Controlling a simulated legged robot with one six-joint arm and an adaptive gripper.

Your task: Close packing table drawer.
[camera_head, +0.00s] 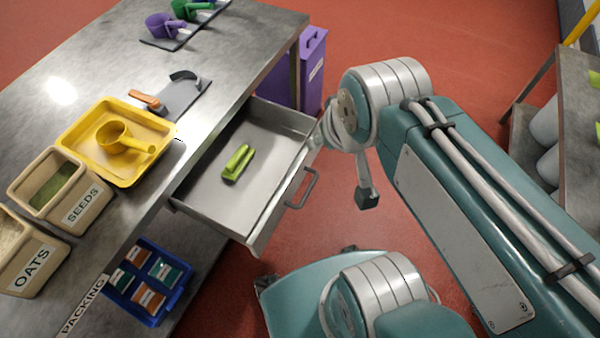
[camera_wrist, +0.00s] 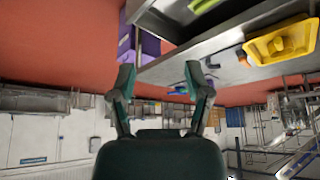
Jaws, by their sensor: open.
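The packing table drawer (camera_head: 215,190) is pulled out from the grey metal table and stands open. Its bar handle (camera_head: 303,188) is on the drawer's front. A green object (camera_head: 238,162) lies inside the drawer. My gripper (camera_wrist: 163,80) is open, with its two fingers apart and nothing between them in the wrist view. In the head view, a dark fingertip of my gripper (camera_head: 367,197) shows to the right of the handle, apart from it. The rest of the gripper is largely hidden behind my arm there.
The tabletop (camera_head: 75,70) holds a yellow tray (camera_head: 75,135) with a scoop, and bins labelled SEEDS (camera_head: 85,205) and OATS (camera_head: 30,270). A blue crate (camera_head: 150,318) is below. A purple bin (camera_head: 312,75) stands beyond the drawer. Red floor lies open right of the drawer.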

